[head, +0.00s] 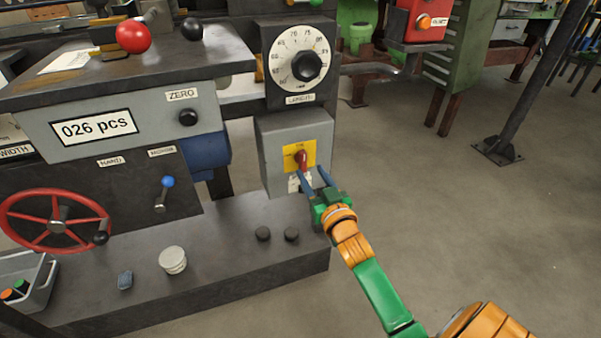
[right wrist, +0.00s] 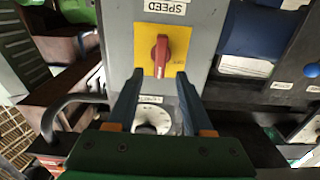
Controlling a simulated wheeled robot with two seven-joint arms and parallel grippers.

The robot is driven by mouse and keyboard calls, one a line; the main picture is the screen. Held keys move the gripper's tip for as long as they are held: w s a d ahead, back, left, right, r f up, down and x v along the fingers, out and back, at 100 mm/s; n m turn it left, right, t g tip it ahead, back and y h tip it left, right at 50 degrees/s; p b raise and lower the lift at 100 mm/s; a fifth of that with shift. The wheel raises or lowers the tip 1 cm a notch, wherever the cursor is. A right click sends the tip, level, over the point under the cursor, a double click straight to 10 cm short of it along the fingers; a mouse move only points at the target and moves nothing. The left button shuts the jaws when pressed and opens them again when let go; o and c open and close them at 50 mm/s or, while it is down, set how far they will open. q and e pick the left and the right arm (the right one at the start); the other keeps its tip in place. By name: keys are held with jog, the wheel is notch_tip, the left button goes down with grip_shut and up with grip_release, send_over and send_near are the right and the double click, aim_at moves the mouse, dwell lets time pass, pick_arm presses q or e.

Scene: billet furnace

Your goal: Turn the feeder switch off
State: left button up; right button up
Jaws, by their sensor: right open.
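The feeder switch is a red rotary knob (head: 302,160) on a yellow plate (head: 290,152), fixed to the front of a grey box (head: 276,135). In the right wrist view the red knob (right wrist: 161,54) has its handle roughly vertical in the picture, on the yellow plate (right wrist: 178,40). My right gripper (head: 314,177) is just in front of the box, slightly below and right of the knob in the head view. In the right wrist view its two blue fingers (right wrist: 160,77) are apart and empty, and the knob shows between and beyond their tips. My left gripper is not in view.
A round white dial (head: 297,60) with a black knob is above the box. Below are a dark machine base (head: 200,250) with two small black knobs and a white round button (head: 172,260). A red handwheel (head: 55,222) is at left. Open floor (head: 430,200) lies to the right.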

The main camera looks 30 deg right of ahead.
aim_at(302, 165)
jog(key=x, duration=0.4)
jog(key=shift+f+b, duration=0.1)
jog(key=shift+b, duration=0.2)
jog(key=shift+w, duration=0.2)
grip_shut()
jog(key=shift+n, duration=0.6)
jog(key=n+p, duration=0.1)
jog(key=n, duration=0.2)
jog(key=shift+a+p, duration=0.1)
jog(key=shift+p, duration=0.25)
jog(key=n, duration=0.3)
jog(key=shift+a+n+p, duration=0.1)
jog(key=shift+n+p, duration=0.2)
jog(key=shift+n, duration=0.1)
jog(key=n, duration=0.4)
jog(key=shift+a+f+n, duration=0.1)
jog(key=shift+f+n, duration=0.05)
jog(key=shift+n, duration=0.15)
jog(key=n, duration=0.3)
jog(key=shift+f+n, duration=0.15)
jog(key=shift+n, duration=0.25)
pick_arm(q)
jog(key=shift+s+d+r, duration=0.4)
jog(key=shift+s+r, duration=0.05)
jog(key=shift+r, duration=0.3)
pick_arm(e)
jog(key=shift+n, duration=0.7)
